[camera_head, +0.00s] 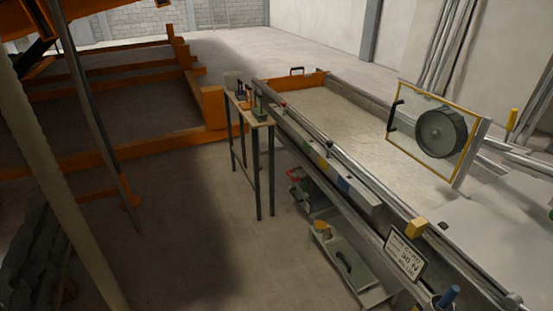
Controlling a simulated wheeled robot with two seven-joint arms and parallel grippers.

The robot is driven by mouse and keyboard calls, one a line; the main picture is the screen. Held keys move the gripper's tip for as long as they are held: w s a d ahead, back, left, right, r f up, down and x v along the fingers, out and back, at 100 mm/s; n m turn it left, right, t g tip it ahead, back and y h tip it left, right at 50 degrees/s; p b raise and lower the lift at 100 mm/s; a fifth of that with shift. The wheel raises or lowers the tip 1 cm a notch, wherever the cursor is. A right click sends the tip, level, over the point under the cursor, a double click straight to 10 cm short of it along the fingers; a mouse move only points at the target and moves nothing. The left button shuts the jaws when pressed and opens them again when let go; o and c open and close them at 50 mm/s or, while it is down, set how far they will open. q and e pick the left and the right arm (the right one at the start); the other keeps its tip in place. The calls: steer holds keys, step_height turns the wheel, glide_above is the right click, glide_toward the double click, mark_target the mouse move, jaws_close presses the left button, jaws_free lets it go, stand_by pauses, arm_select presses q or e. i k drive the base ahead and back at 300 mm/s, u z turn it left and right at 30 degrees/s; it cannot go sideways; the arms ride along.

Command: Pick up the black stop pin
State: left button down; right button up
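A small narrow stand (262,123) with thin dark legs is beside the far left end of the sandbed. Several small upright items are on its top, among them a dark one (240,87), one with an orange base (249,98) and one with a green base (259,110). They are too small to tell which, if any, is the black stop pin. A small dark peg (330,146) also stands on the sandbed's near rail. Neither of my grippers is in view.
The sandbed (335,108) runs from centre to right, with a framed panel and round disc (441,132) standing over it. A load sign (404,257) hangs on its near side above low trays (345,265). Orange beams (213,107) are behind the stand.

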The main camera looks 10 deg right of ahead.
mark_target(329, 143)
steer(key=u, duration=0.4)
steer(key=i, duration=2.5)
steer(key=z, duration=1.85)
steer(key=i, duration=0.7)
steer(key=z, duration=0.7)
